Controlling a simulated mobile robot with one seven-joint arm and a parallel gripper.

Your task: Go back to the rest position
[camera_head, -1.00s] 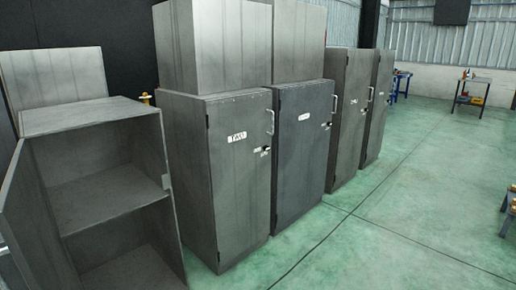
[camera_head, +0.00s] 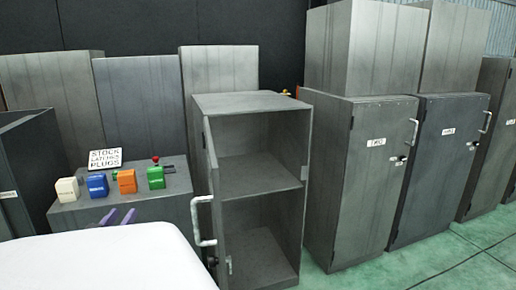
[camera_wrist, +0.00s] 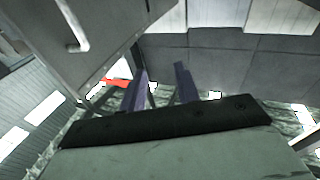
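My gripper (camera_head: 117,217) shows as two purple fingertips just beyond my white arm, low at the left of the head view, in front of the grey bench with the coloured blocks. In the wrist view my gripper (camera_wrist: 161,82) has its two purple fingers apart. I see nothing held between them. The rest of the arm is mostly outside the head view.
An open cabinet (camera_head: 256,98) with empty shelves stands right of the bench (camera_head: 150,208), its door ajar toward my arm. The bench carries a "STOCK" sign (camera_head: 106,160) and several coloured blocks. A closed cabinet (camera_head: 373,185) stands further right. Green floor (camera_head: 470,262) is free at lower right.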

